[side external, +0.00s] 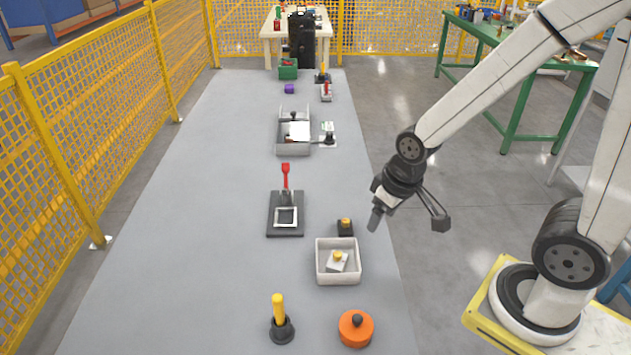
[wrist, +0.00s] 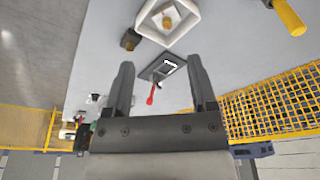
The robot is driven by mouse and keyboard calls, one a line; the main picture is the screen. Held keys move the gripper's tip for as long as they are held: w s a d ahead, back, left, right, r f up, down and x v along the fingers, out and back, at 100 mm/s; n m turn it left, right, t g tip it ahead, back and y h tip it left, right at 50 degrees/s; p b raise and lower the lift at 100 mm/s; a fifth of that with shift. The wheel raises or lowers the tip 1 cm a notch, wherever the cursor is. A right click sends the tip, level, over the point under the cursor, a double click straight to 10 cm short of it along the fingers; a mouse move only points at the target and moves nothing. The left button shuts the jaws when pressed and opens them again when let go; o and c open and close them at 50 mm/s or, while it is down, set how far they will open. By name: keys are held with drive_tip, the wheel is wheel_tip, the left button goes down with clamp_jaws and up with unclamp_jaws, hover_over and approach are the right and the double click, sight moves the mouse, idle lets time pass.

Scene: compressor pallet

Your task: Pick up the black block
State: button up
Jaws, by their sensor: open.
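The black block (side external: 345,228), with a small yellow-orange knob on top, stands on the grey table near its right edge, just behind a white open box. It also shows in the wrist view (wrist: 130,41), at the upper left, outside the space between my fingers. My gripper (side external: 407,218) is open and empty, held in the air to the right of the block and apart from it. In the wrist view my gripper's two fingers (wrist: 160,68) are spread wide with nothing between them.
The white box (side external: 338,277) holds a pale block with a yellow knob. A black plate (side external: 285,228) with a white frame and red handle lies to the left. A yellow-handled tool (side external: 279,310) and an orange disc (side external: 355,329) stand in front. A yellow fence (side external: 60,150) lines the left.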

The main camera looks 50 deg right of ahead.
drive_tip(key=f+m, duration=0.1)
drive_tip(key=m+t+y, duration=0.8)
drive_tip(key=m, duration=2)
approach(348, 221)
drive_tip(key=x, duration=0.2)
drive_tip(key=shift+w+a+f, duration=0.15)
drive_tip(key=shift+w+a, duration=0.1)
drive_tip(key=shift+a, duration=0.05)
drive_tip(key=shift+x, duration=1.3)
drive_tip(key=shift+a, duration=0.1)
drive_tip(key=shift+d+x, duration=0.2)
drive_tip(key=shift+x, duration=2.35)
drive_tip(key=shift+w, duration=0.1)
